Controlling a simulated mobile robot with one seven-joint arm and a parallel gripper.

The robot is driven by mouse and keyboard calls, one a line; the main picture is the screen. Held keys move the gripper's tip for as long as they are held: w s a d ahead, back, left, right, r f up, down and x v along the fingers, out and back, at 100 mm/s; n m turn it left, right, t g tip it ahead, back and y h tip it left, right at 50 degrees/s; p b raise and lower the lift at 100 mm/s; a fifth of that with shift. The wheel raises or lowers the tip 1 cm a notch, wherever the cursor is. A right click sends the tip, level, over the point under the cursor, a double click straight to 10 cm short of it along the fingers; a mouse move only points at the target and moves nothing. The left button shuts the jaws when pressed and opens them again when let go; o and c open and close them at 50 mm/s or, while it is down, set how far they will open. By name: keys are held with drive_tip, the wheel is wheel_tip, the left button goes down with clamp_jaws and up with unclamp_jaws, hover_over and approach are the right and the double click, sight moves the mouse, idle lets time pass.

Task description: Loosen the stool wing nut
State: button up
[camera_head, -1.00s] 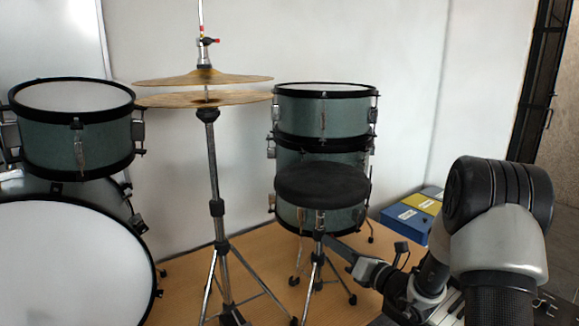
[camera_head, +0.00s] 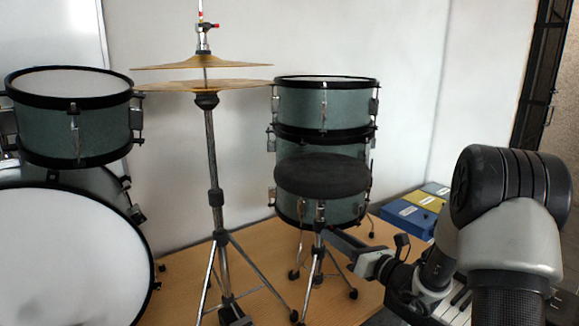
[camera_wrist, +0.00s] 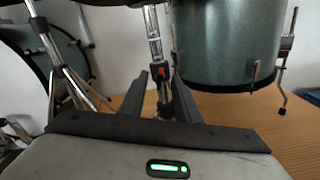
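The stool has a round black seat (camera_head: 322,175) and a chrome post on a tripod base. In the wrist view its post (camera_wrist: 153,25) rises between my fingers. A small red-marked wing nut (camera_wrist: 161,71) shows on the post's collar, between the two fingertips or just beyond them. My gripper (camera_wrist: 163,80) is open, with one dark finger on each side of the post and visible gaps. In the head view my gripper (camera_head: 325,232) reaches the post from the right, below the seat. Contact with the nut cannot be made out.
A cymbal stand (camera_head: 211,150) stands left of the stool, its legs close to the stool's. Stacked green drums (camera_head: 322,107) stand behind the seat. A big drum (camera_head: 70,260) is at left. Blue and yellow boxes (camera_head: 420,203) and a keyboard (camera_head: 460,302) lie right.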

drive_tip(key=v, duration=0.5)
drive_tip(key=shift+s+d, duration=0.1)
drive_tip(key=shift+s, duration=0.05)
